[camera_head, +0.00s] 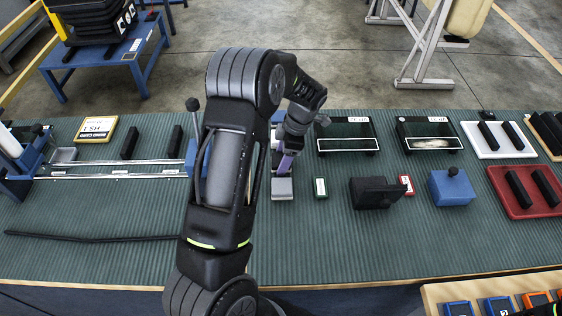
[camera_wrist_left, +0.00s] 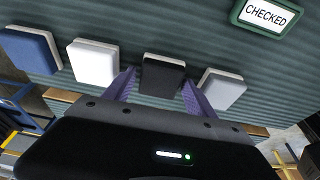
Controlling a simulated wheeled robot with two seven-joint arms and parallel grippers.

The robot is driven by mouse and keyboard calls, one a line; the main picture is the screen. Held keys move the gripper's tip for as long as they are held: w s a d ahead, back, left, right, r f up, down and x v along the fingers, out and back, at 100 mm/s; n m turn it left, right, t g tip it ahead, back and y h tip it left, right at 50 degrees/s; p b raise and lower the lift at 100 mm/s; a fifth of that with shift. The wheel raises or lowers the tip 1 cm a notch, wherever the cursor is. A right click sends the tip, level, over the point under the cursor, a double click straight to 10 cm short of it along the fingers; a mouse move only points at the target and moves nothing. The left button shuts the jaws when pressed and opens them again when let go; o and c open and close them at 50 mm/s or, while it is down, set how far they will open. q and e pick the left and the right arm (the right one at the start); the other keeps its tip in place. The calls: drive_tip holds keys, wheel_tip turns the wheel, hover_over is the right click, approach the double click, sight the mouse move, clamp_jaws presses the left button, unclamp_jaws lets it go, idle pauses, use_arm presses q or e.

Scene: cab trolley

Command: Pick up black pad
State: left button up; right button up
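In the left wrist view, the black pad (camera_wrist_left: 162,74), with a pale edge, lies on the green ribbed mat between the two purple fingertips of my open left gripper (camera_wrist_left: 158,90). Some mat shows between the pad and each finger; I cannot tell whether the tips are down at its height. In the head view, my left gripper (camera_head: 279,170) points down at the mat, and my own arm hides the black pad. A grey pad (camera_wrist_left: 222,90) lies just right of the fingers; it also shows in the head view (camera_head: 282,188). My right gripper is not in view.
A white pad (camera_wrist_left: 95,63) and a blue pad (camera_wrist_left: 32,50) lie left of the black pad. A green-framed CHECKED tag (camera_wrist_left: 267,15) lies nearby. A black block (camera_head: 372,192), blue block (camera_head: 450,188) and red tray (camera_head: 518,208) stand to the right. The front mat is mostly clear.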

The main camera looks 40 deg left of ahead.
use_arm(q)
drive_tip(key=c, duration=1.1)
drive_tip(key=shift+w+r, duration=0.1)
drive_tip(key=shift+r, duration=0.4)
wheel_tip(320, 180, up, 9)
drive_tip(key=b, duration=0.2)
drive_tip(key=o, duration=0.7)
drive_tip(key=c, duration=0.5)
